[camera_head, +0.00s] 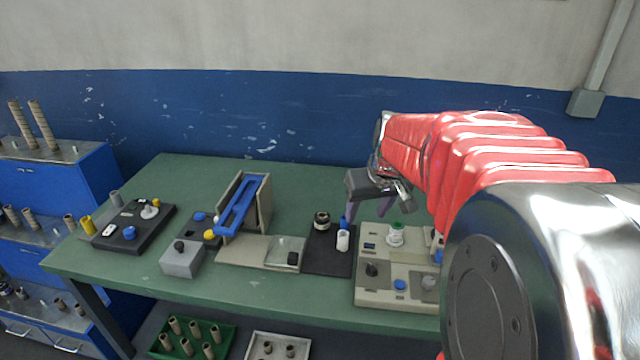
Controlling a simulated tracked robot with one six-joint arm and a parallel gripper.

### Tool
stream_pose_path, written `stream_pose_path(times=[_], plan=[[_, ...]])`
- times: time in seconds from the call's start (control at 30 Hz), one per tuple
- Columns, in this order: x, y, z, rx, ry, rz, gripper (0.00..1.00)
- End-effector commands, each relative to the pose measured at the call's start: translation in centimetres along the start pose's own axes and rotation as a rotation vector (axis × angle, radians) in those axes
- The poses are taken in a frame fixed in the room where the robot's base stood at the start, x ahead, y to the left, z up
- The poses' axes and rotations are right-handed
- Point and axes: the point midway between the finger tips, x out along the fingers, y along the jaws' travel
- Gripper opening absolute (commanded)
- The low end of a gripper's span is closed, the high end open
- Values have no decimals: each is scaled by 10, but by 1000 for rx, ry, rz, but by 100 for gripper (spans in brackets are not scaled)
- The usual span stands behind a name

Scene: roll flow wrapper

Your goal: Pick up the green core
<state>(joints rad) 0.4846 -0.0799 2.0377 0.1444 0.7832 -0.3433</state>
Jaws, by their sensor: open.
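A small green piece (397,226), which looks like the green core, sits on top of a white round part on the beige control panel (378,292) at the right of the bench. My gripper (377,208) hangs from the red-sleeved arm above and slightly left of it, jaws open and apparently empty. The gripper is apart from the green piece in the picture; the exact height between them is hard to tell. My arm hides the right part of the panel.
A white cylinder (343,240) and a dark-and-cream roll (321,220) stand on a black mat (323,262) left of the panel. A blue-topped wrapper frame (242,205) stands mid-bench. The green bench top (300,180) is clear at the back.

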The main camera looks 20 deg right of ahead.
Motion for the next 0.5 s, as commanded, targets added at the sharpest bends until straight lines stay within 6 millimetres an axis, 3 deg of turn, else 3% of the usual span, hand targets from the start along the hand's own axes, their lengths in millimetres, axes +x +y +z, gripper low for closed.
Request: stream_pose_path(times=[0.3, 0.5], plan=[[58, 100, -26, 80, -22, 31, 50], [78, 137, -29, 106, -26, 41, 50]])
